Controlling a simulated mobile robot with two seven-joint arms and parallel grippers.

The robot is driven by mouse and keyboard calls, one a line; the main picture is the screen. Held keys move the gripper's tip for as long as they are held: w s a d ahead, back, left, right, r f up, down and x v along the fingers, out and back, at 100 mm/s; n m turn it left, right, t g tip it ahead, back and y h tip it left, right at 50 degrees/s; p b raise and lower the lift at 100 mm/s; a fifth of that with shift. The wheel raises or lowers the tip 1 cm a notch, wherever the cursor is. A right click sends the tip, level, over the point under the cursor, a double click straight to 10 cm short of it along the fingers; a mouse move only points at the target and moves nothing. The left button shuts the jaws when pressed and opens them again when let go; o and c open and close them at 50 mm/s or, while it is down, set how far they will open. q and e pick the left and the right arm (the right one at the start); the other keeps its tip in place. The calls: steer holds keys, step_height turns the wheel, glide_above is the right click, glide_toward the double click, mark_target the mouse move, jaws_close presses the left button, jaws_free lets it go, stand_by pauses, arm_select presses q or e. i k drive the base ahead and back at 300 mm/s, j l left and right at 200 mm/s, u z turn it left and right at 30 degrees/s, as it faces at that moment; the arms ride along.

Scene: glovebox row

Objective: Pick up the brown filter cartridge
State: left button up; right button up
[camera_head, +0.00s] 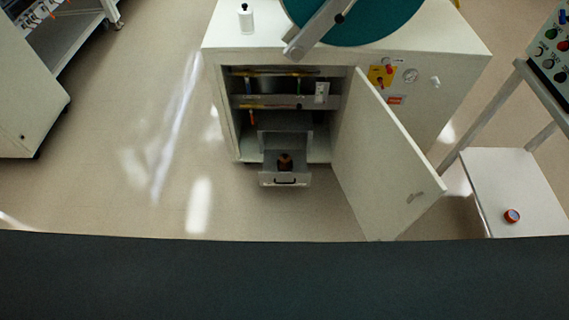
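A small brown cylinder, which looks like the brown filter cartridge (285,161), stands in a pulled-out grey drawer (284,180) low in the open cabinet. The drawer's front wall has a dark handle and hides the cartridge's lower part. Neither of my grippers is in view.
The white cabinet (228,52) has its door (385,165) swung open to the right of the drawer. A white bottle (246,18) and a large teal disc stand on top. A red-and-white round item (512,216) sits on a low white table (500,180). Floor left of the cabinet is clear.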

mark_target(284, 159)
steer(key=i+j+z, duration=0.4)
steer(key=i, duration=0.15)
steer(key=i+j+z, duration=0.75)
steer(key=i+j, duration=0.15)
steer(key=j, duration=0.2)
